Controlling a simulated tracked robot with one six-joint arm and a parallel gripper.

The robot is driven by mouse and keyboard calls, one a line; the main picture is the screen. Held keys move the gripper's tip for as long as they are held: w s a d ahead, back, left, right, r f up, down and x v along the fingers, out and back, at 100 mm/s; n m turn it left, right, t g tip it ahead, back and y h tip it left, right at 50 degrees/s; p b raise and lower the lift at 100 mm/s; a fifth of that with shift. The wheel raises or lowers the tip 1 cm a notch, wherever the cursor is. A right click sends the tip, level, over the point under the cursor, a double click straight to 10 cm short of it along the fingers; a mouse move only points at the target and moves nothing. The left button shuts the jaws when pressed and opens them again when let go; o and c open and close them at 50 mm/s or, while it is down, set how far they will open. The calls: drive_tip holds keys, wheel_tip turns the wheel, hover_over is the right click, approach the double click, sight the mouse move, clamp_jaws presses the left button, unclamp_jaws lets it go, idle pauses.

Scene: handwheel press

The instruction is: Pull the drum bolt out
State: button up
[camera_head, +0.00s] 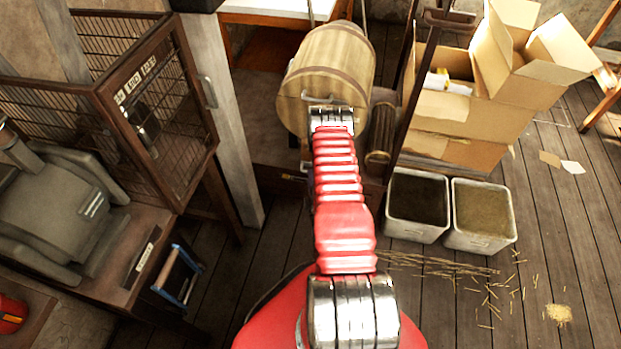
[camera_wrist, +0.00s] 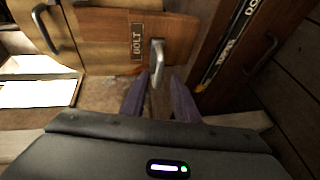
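The wooden drum (camera_head: 327,75), a barrel with darker bands, stands beyond my arm in the head view. In the wrist view, a wooden face carries a label reading BOLT (camera_wrist: 137,42). Just right of the label is a curved metal bolt handle (camera_wrist: 157,60). My gripper (camera_wrist: 160,84) has two purple fingers spread apart, tips just below the handle. The handle's lower end lines up with the gap between the fingers; I cannot tell whether it is inside it. In the head view my arm hides the fingers and the bolt.
Another metal handle (camera_wrist: 45,28) is at upper left in the wrist view. A dark panel with a handle (camera_wrist: 262,55) is at right. In the head view, a wire cage (camera_head: 150,110) stands left, cardboard boxes (camera_head: 470,110) and two bins (camera_head: 480,215) right. Floor at lower right is mostly open.

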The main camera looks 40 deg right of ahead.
drive_tip(key=v, duration=1.2)
idle(0.3)
